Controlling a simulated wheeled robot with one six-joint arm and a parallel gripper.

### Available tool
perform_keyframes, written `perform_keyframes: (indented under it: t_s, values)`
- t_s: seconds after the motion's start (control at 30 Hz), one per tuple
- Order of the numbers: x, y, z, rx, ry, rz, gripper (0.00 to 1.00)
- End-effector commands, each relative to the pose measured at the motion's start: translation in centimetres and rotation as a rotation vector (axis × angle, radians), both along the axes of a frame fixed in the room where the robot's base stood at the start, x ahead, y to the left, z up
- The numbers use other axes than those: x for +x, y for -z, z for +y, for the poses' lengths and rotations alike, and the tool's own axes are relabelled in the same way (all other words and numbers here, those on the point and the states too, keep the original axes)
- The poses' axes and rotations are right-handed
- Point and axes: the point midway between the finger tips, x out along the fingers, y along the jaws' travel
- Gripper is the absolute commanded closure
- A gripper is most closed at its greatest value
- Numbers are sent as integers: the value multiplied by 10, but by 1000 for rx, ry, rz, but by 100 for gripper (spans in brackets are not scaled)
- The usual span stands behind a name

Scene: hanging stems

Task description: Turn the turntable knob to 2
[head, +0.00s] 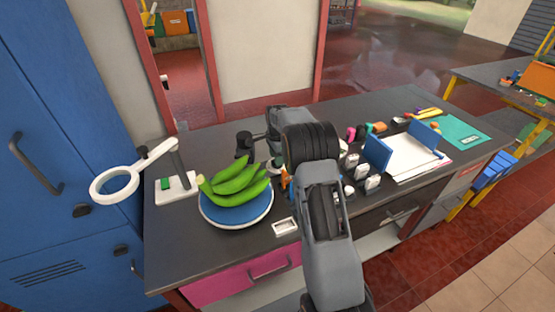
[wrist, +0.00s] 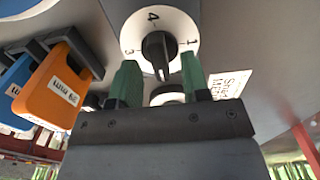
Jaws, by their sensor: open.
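The knob (wrist: 158,52) is black and sits on a round white dial (wrist: 183,27) in the wrist view. The dial shows a 4 at the top, a 3 at the left and a 1 at the right; its lower part is partly covered. The knob's narrow end points down in that view. My gripper (wrist: 160,82) is open, with its green fingertips on either side of the knob's lower end; contact cannot be told. In the head view the blue turntable plate (head: 236,214) carries green bananas (head: 235,187). My arm hides the knob there.
An orange tag (wrist: 48,88) and a blue tag stand close left of the dial in the wrist view. A printed label (wrist: 226,84) is at the right. In the head view a magnifier (head: 117,184) stands left of the plate, and blue bookends (head: 378,152) with papers stand right.

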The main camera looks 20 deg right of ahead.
Motion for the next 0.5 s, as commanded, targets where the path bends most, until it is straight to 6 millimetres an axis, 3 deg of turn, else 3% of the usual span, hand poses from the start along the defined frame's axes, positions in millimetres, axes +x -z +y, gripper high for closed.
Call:
perform_keyframes:
  t_s: [0.3, 0.5]
  values:
    - [1, -66, 0, -1, 0, -6, 57]
    - [0, -99, 0, -1, 0, -4, 57]
